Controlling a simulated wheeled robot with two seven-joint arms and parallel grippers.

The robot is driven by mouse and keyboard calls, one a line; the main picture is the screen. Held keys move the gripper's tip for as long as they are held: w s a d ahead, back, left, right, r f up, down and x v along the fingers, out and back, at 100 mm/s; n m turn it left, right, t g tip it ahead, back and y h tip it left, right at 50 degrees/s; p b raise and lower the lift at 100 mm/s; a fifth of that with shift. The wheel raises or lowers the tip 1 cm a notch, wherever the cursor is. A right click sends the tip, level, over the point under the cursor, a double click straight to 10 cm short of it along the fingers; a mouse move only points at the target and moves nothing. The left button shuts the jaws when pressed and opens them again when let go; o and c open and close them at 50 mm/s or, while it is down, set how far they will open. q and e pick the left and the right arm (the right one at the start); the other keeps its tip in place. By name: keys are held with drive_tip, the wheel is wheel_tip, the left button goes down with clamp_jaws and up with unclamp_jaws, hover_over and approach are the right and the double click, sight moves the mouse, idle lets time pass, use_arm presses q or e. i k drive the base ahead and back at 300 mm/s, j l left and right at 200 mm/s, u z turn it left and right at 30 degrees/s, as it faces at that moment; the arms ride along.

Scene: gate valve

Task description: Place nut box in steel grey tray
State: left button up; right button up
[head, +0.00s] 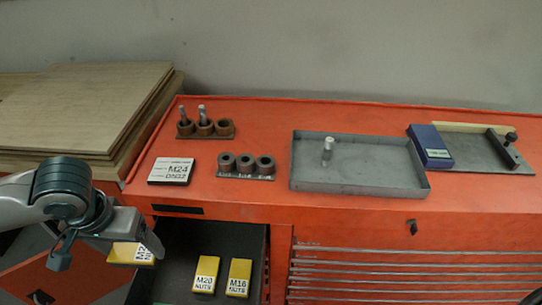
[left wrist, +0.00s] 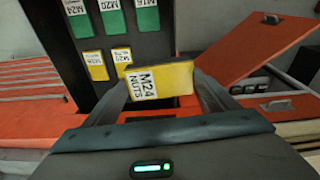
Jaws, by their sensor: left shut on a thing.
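My left gripper (head: 108,248) is shut on a yellow nut box (head: 130,253) marked M24 NUTS in the left wrist view (left wrist: 165,80). It holds the box over the left side of the open drawer. The gripper partly hides the box in the head view. The steel grey tray (head: 380,165) lies on the red cabinet top, right of centre. A small upright metal cylinder (head: 327,150) stands in its left part. My right gripper is not in view.
The open drawer (head: 178,240) holds yellow M20 (head: 205,273) and M16 (head: 239,277) nut boxes; green boxes (left wrist: 110,17) show in the left wrist view. A sign (head: 171,171), ring holders (head: 247,165) and a blue box (head: 430,147) stand on the top. Boards (head: 85,105) lie left.

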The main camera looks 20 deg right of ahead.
sight(387, 168)
drive_tip(key=k+l+z, duration=0.15)
drive_tip(key=l, duration=0.25)
drive_tip(key=k+l+z, duration=0.2)
drive_tip(key=l, duration=0.15)
drive_tip(key=l+z, duration=0.15)
drive_tip(key=l, duration=0.25)
drive_tip(key=k+l+z, duration=0.15)
drive_tip(key=l, duration=0.3)
drive_tip(key=i+j, duration=0.05)
